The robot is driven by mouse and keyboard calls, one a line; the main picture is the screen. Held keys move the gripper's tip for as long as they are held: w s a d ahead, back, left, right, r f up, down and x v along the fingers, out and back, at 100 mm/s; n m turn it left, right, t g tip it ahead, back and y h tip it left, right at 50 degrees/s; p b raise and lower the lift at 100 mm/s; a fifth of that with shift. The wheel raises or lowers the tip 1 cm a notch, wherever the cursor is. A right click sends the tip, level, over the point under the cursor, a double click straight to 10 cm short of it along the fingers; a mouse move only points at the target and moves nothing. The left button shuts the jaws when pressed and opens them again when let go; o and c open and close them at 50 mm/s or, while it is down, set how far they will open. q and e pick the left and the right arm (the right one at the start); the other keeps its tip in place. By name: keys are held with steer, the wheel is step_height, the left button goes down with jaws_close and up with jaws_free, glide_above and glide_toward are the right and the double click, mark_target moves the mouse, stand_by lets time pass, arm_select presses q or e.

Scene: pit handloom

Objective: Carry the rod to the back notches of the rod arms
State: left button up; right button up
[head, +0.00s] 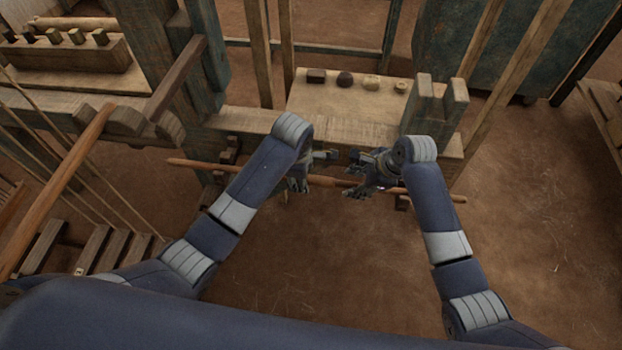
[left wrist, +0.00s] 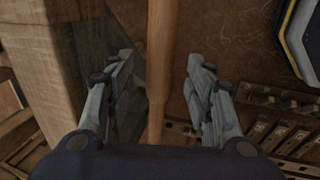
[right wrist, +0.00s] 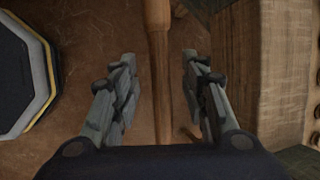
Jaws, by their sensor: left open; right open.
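A long thin brown rod (head: 205,166) lies crosswise in front of the wooden beam, its two ends showing past my arms. My left gripper (head: 316,172) is at the rod's middle-left part, and my right gripper (head: 357,176) is a little to its right. Both are open. In the left wrist view the rod (left wrist: 162,50) runs between the parted fingers (left wrist: 160,92). In the right wrist view the rod (right wrist: 158,50) also runs between the parted fingers (right wrist: 158,92). No finger visibly touches it. Small dark notched pieces (head: 228,151) stand by the beam; I cannot make out their notches clearly.
A wooden board (head: 335,103) behind the beam holds several small objects. A notched post (head: 437,105) stands to the right of it. A thicker orange-brown pole (head: 60,185) slants at the left, over wooden slats (head: 100,250). Bare earth floor (head: 545,220) lies open at the right.

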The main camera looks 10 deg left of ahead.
arm_select(q)
steer(key=shift+x, duration=0.8)
arm_select(e)
steer(key=shift+w+a+f, duration=0.2)
steer(key=shift+a+f, duration=0.1)
steer(key=shift+f, duration=0.35)
arm_select(q)
jaws_close()
arm_select(e)
jaws_close()
